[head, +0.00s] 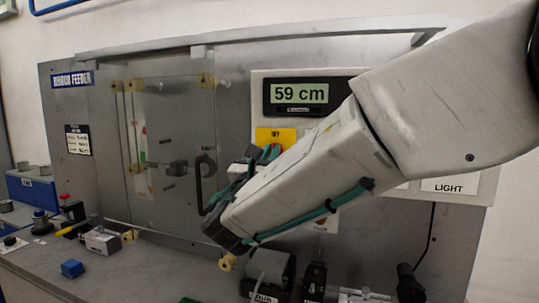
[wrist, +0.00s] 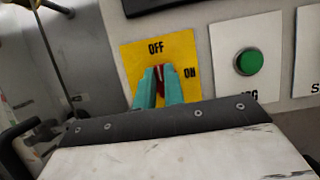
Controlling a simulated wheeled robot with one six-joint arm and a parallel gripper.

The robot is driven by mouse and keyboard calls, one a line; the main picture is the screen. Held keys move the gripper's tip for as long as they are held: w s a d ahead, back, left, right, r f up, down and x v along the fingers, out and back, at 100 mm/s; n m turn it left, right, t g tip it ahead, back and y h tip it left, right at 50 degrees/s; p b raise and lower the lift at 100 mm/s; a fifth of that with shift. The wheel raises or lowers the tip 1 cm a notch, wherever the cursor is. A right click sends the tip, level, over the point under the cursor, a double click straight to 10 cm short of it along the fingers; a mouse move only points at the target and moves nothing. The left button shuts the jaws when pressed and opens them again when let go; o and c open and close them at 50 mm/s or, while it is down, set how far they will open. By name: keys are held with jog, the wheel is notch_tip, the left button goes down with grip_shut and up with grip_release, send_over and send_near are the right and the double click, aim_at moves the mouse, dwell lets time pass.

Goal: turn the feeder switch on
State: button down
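The feeder switch is a red knob (wrist: 161,86) on a yellow plate (wrist: 186,49) marked OFF at the top and ON at the right. The pale line on the knob points up towards OFF. My gripper (wrist: 159,78) has its two teal fingers on either side of the knob, and the red knob fills the narrow gap between them. The yellow plate also shows in the head view (head: 270,135), with my gripper (head: 272,152) at its lower edge and my arm covering much of the panel. The fingers hide part of the knob.
A green button (wrist: 248,61) is right of the switch. A display reading 59 cm (head: 300,94) sits above it. A clear door with a black handle (head: 199,182) is close on the left. Small parts and boxes line the bench (head: 150,270) below.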

jog(key=shift+m, duration=0.4)
jog(key=shift+m+g+h, duration=0.75)
jog(key=shift+m+g, duration=0.5)
jog(key=shift+m, duration=2.35)
jog(key=shift+m+g+h, duration=0.7)
jog(key=shift+m+g, duration=0.6)
jog(key=shift+m, duration=2.3)
jog(key=shift+m+g+h, duration=0.75)
jog(key=shift+m+g, duration=0.5)
jog(key=shift+m, duration=2.35)
jog(key=shift+f, duration=0.1)
jog(key=c, duration=1.5)
grip_release()
